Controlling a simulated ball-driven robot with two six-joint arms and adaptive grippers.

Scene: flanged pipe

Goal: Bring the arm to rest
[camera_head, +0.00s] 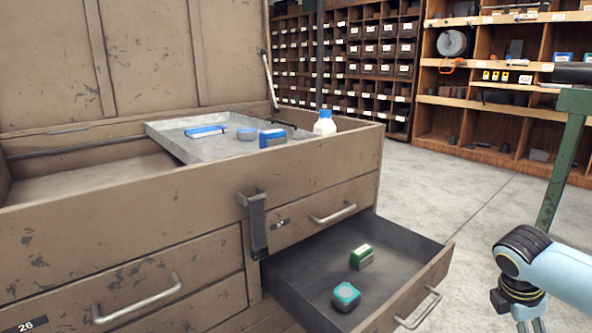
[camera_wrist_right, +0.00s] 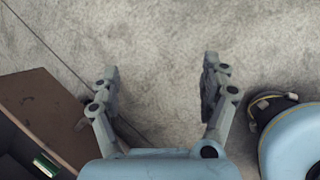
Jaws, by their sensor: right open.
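My right gripper shows in the right wrist view (camera_wrist_right: 160,85). Its two fingers are spread wide with nothing between them, over bare concrete floor. In the right wrist view a corner of the open drawer (camera_wrist_right: 42,110) is at the lower left, apart from the fingers. My left gripper is in neither view.
The drawer holds a green item (camera_head: 361,257) and a teal item (camera_head: 346,296). Above, the tan chest (camera_head: 140,215) has a grey tray (camera_head: 215,150) with blue items and a white bottle (camera_head: 325,123). A green post (camera_head: 562,160) stands at the right. Floor between is clear.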

